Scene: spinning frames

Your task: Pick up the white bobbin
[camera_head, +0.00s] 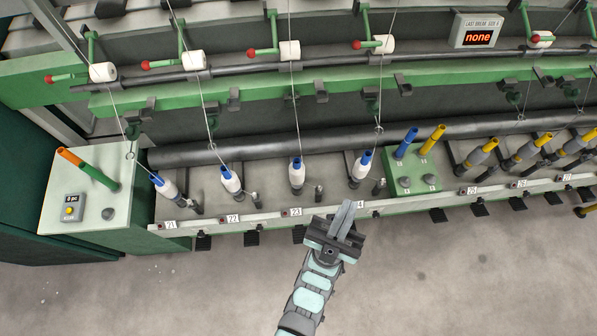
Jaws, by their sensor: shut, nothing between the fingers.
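Several white bobbins with blue tops stand tilted on the spindle rail, among them one at the far left (168,190), one beside it (231,183), one at the middle (297,176) and one at the right (359,174). Thin threads run up from them. Which of them the task means, I cannot tell. My gripper (347,207) is at the front edge of the rail, below the right bobbin in the picture. It is shut and empty, apart from the bobbins. It covers part of the rail's number label there.
A green box (413,190) with a blue and a yellow tube stands right of the bobbins. Yellow-topped grey bobbins (478,156) follow it. White rollers (290,51) with red-knobbed levers line the upper rail. A panel (72,206) is at left. Floor in front is clear.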

